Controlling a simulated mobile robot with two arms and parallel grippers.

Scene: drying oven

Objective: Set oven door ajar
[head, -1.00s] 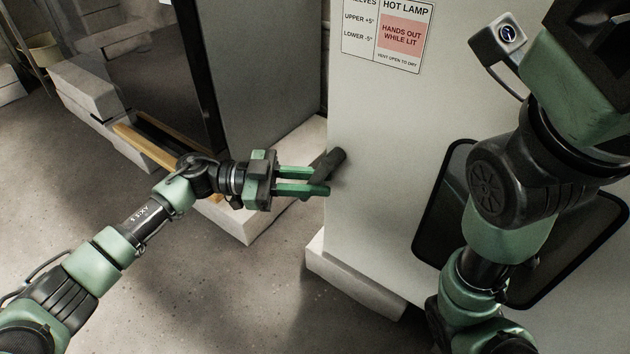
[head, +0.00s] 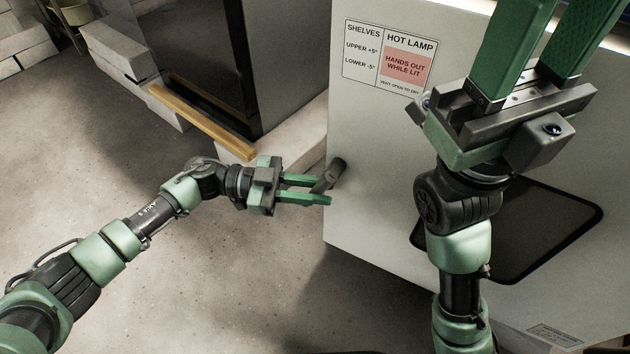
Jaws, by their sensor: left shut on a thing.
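The pale oven door (head: 375,130) fills the right half of the head view, with a shelf and hot-lamp notice at its upper left and a dark window (head: 555,225) low on it. A bright strip shows beyond its top edge at the upper right. Its lower edge stands over open floor. A short dark bar handle (head: 333,172) sticks out near its left edge.
A dark glossy cabinet (head: 235,75) stands left of the door on pale blocks, with a yellow wooden strip (head: 205,122) at its foot. More pale blocks (head: 25,45) lie at the far left. The concrete floor between is clear.

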